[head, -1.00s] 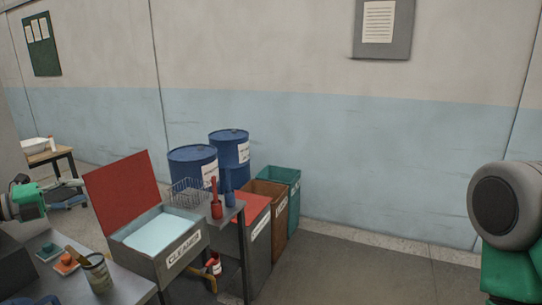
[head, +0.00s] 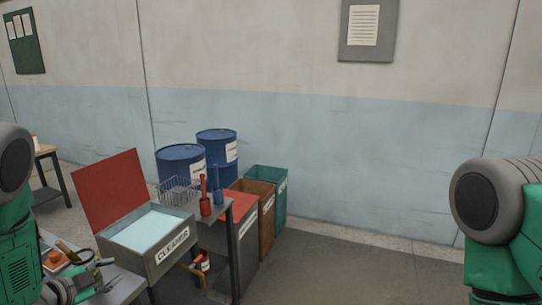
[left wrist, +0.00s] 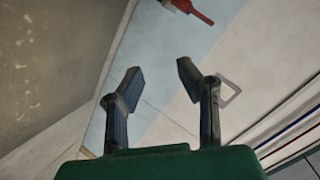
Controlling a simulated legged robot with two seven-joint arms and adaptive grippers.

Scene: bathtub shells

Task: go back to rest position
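My left gripper (left wrist: 158,72) shows in the left wrist view with its two dark fingers apart and nothing between them. My right gripper is outside the head view; only my right arm's grey and green joint shows at the right edge.
An open grey cleaner bin (head: 168,252) with a red lid (head: 110,197) stands beside the left gripper. Behind it are a wire basket (head: 178,191), blue drums (head: 180,160) and waste bins (head: 268,200). The floor (head: 350,268) at centre right is clear.

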